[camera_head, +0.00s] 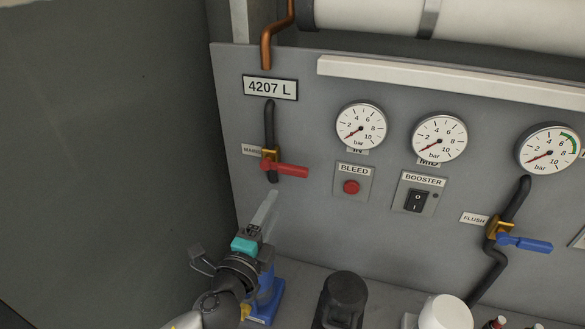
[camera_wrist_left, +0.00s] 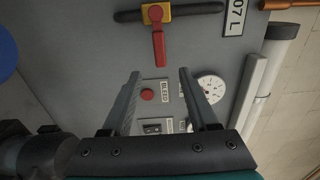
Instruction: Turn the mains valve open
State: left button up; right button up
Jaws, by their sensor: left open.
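The mains valve has a red lever (camera_head: 288,169) on a brass body (camera_head: 269,155), set in a dark vertical pipe on the grey panel. The lever points right, across the pipe. In the left wrist view the red lever (camera_wrist_left: 159,48) stands square to the pipe, with its free end toward my fingers. My left gripper (camera_head: 268,197) is below the valve in the head view, apart from the lever. In the wrist view its two fingers (camera_wrist_left: 160,73) are spread with nothing between them. The "MAINS" label is partly hidden. My right gripper is not in view.
A red bleed button (camera_head: 351,187) and a booster switch (camera_head: 417,201) sit right of the valve. Three gauges, such as the left one (camera_head: 361,126), read near zero. A blue flush lever (camera_head: 524,243) is farther right. A dark cylindrical object (camera_head: 343,298) stands below the panel.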

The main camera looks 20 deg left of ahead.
aim_at(291, 174)
pick_arm(q)
jog(key=w, duration=0.9)
jog(key=w+p, duration=0.1)
jog(key=w, duration=0.4)
jog(key=shift+w+d, duration=0.15)
jog(key=shift+d, duration=0.1)
grip_shut()
jog(key=shift+f, duration=0.1)
dwell(0.9)
